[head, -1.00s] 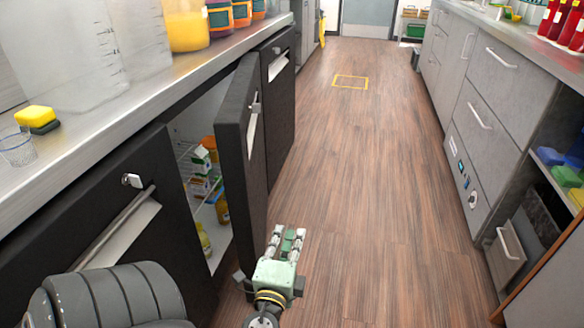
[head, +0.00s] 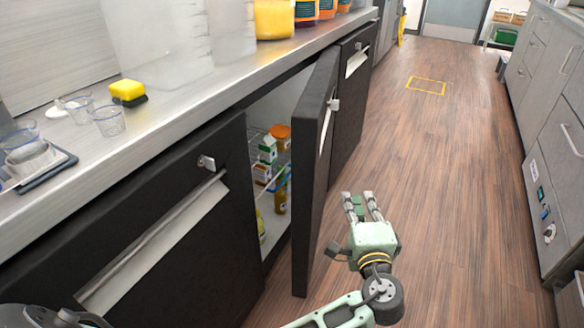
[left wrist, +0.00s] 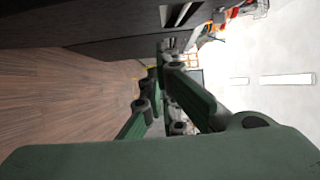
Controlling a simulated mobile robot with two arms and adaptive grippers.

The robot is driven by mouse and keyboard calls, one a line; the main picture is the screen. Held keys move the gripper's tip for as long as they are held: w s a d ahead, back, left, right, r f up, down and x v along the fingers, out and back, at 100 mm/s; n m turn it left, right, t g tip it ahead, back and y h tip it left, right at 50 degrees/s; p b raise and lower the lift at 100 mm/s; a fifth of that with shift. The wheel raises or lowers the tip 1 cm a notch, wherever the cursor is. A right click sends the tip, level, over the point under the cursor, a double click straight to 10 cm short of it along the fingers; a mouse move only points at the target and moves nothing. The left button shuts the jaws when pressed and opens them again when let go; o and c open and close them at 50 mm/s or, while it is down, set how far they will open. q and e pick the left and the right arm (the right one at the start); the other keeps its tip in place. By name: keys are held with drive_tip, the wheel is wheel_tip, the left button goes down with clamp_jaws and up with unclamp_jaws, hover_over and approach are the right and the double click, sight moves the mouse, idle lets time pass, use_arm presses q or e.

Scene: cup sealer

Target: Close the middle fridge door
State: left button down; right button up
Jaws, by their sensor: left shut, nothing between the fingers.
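The middle fridge door (head: 309,170) is black and stands ajar, swung out over the floor. Through the gap, shelves with cartons and jars (head: 270,165) show inside the fridge. My left gripper (head: 362,202) is shut and empty, just right of the open door's outer face and apart from it. In the left wrist view the gripper's green fingers (left wrist: 160,95) point ahead, with a dark door front at the upper left. My right gripper is not in view.
The near fridge door (head: 150,235) and the far fridge door (head: 352,95) are closed. A steel counter (head: 200,100) above holds cups, a sponge (head: 128,92) and containers. Grey cabinets (head: 555,130) line the right side. The wooden aisle floor (head: 450,200) is clear.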

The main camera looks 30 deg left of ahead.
sight(316, 173)
use_arm(q)
drive_tip(key=w+a+b, duration=0.1)
drive_tip(key=w+a, duration=0.7)
drive_tip(key=shift+a+r, duration=0.2)
drive_tip(key=shift+a, duration=0.05)
